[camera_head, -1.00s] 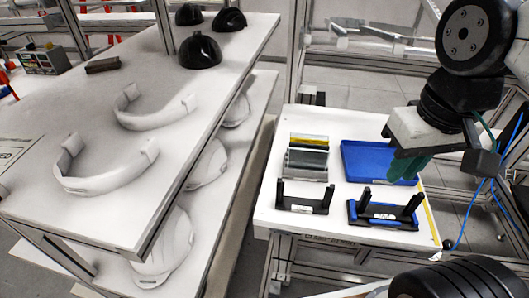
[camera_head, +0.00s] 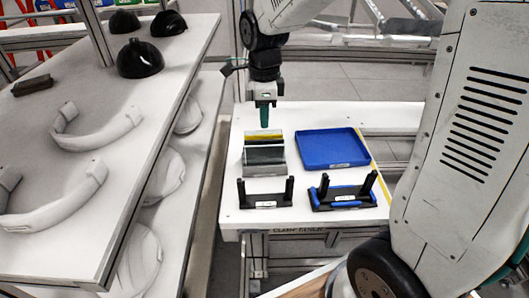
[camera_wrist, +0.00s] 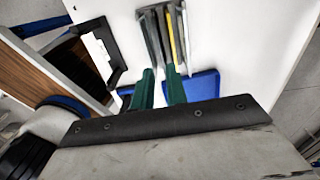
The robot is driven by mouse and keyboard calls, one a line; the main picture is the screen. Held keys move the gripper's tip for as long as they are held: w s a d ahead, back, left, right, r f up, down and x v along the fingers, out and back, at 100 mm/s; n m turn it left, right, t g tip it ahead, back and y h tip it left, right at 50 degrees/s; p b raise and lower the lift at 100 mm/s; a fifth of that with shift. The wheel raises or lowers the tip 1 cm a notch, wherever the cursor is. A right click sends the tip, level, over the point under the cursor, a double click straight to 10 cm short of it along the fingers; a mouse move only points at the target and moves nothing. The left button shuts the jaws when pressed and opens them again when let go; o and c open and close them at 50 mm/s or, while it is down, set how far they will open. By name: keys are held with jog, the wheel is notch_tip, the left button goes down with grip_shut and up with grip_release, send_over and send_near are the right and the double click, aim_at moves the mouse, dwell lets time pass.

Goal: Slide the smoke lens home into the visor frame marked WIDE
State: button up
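A grey rack (camera_head: 264,168) on the white bench holds upright lenses, a yellow one (camera_head: 264,135) at the back and darker grey ones (camera_head: 264,154) in front; which is the smoke lens is not certain. My gripper (camera_head: 265,122) hangs fingers-down just behind and above the rack. In the wrist view its two green fingers (camera_wrist: 160,74) are apart with nothing between them, pointing toward the rack (camera_wrist: 154,36). Two black visor frames stand in front: a plain one (camera_head: 265,204) at left and one with blue parts (camera_head: 343,200) at right. Their labels are too small to read.
A blue tray (camera_head: 332,147) lies right of the rack. A yellow strip (camera_head: 377,176) marks the bench's right edge. At left, a long table (camera_head: 60,160) carries white curved bands and black helmet shells (camera_head: 139,58). An aluminium post rises behind the bench.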

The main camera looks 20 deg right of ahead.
aim_at(264, 140)
notch_tip(264, 140, down, 7)
jog(key=shift+f, duration=0.15)
grip_shut()
dwell(0.4)
